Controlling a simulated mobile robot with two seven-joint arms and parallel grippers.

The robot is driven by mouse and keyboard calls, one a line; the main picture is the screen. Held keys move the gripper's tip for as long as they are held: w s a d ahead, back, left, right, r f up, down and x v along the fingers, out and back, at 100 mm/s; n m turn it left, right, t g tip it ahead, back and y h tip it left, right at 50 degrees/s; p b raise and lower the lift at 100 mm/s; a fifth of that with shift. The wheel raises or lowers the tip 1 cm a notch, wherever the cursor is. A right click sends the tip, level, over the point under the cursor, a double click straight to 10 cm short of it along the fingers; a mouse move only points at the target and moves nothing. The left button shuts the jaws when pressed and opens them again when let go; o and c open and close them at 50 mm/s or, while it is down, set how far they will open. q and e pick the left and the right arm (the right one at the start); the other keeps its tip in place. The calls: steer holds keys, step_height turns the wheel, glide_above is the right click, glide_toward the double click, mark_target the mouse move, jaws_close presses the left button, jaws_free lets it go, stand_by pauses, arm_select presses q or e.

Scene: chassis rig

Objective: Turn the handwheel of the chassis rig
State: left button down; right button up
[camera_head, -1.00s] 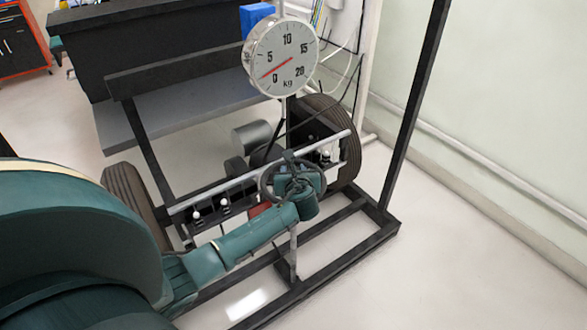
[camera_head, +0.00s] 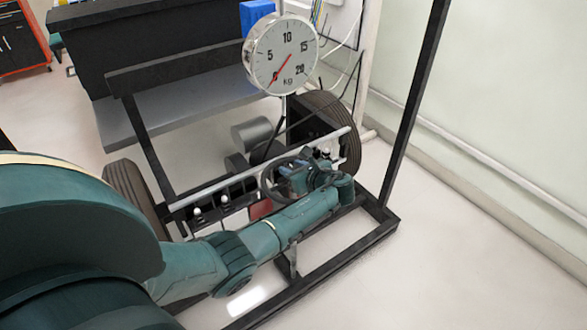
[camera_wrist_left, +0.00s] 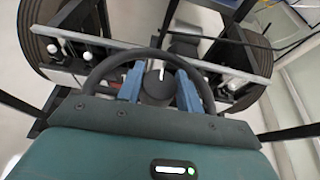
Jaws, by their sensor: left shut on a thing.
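The handwheel (camera_head: 266,185) is a dark ring at the middle of the rig, partly hidden by my left gripper and wrist in the head view. In the left wrist view its rim (camera_wrist_left: 103,65) arches around a dark round hub (camera_wrist_left: 157,90) with a white mark on it. My left gripper (camera_head: 294,178) reaches into the wheel. In the wrist view its blue fingers (camera_wrist_left: 160,74) stand on either side of the hub, shut on the handwheel. The lower rim is hidden behind the gripper body. My right gripper is not in view.
A round kg dial (camera_head: 281,55) stands above the rig, its red needle near 0. Black tyres (camera_head: 127,190) flank a silver crossbar (camera_head: 193,203). A black frame post (camera_head: 412,110) rises at the right. Open floor (camera_head: 480,240) lies right of the rig.

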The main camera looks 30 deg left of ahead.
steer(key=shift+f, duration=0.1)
arm_select(q)
steer(key=c, duration=0.9)
jaws_free()
steer(key=shift+c, duration=0.2)
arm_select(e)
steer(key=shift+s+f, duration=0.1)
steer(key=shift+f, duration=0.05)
arm_select(q)
steer(key=shift+s+d+r, duration=0.1)
steer(key=shift+d+r, duration=0.05)
steer(key=shift+d, duration=0.05)
steer(key=p+v, duration=0.2)
steer(key=v, duration=1)
steer(key=shift+d+p, duration=0.3)
steer(key=shift+p, duration=0.1)
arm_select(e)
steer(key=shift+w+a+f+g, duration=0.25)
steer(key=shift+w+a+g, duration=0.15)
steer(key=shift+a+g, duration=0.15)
arm_select(q)
steer(key=shift+s+r, duration=0.1)
